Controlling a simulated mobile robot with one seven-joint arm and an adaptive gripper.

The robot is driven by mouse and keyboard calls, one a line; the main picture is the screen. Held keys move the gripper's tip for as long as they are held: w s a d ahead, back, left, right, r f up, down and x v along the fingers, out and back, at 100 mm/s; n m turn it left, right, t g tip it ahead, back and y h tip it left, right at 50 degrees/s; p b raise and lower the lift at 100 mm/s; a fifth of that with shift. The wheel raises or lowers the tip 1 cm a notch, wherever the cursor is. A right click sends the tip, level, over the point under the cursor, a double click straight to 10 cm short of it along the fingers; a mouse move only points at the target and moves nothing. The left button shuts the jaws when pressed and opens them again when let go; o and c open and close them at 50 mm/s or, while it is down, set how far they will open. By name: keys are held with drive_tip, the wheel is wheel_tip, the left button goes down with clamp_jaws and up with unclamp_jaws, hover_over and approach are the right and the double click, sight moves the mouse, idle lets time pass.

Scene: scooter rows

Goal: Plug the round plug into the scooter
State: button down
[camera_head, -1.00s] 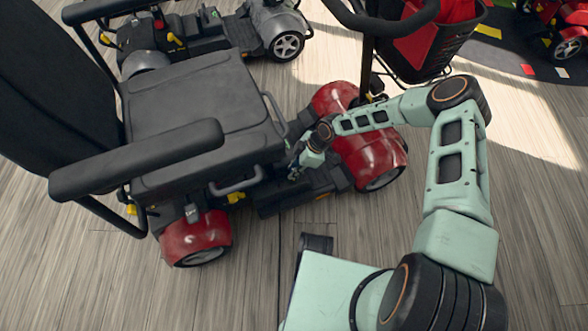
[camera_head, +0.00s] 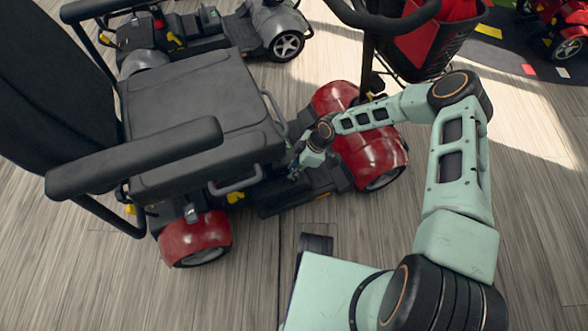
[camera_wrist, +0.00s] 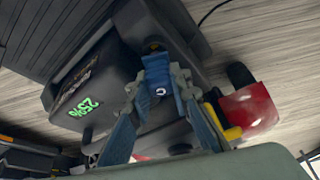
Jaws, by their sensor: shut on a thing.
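The scooter (camera_head: 190,110) with a black seat and red fenders stands left of my arm. My gripper (camera_head: 296,171) reaches low beside the seat's right side, above the footboard. In the wrist view my gripper (camera_wrist: 160,80) has blue-grey fingers closed around a small dark piece with a white ring mark, which looks like the round plug (camera_wrist: 159,91). The fingers point at a dark battery box (camera_wrist: 95,85) with a green 25% readout. The socket and the front of the plug are hidden, so I cannot tell whether they touch.
A red fender (camera_wrist: 248,112) and a yellow lever (camera_wrist: 232,133) are close to the right of my fingers in the wrist view. A dark cable (camera_wrist: 213,11) lies on the wood floor. A grey scooter (camera_head: 272,30) stands behind. The floor at front left is clear.

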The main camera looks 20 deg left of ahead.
drive_tip(key=shift+f+b, duration=1.05)
drive_tip(key=shift+b, duration=0.2)
idle(0.3)
drive_tip(key=c, duration=1.7)
unclamp_jaws()
drive_tip(key=shift+r, duration=0.1)
drive_tip(key=v, duration=1.2)
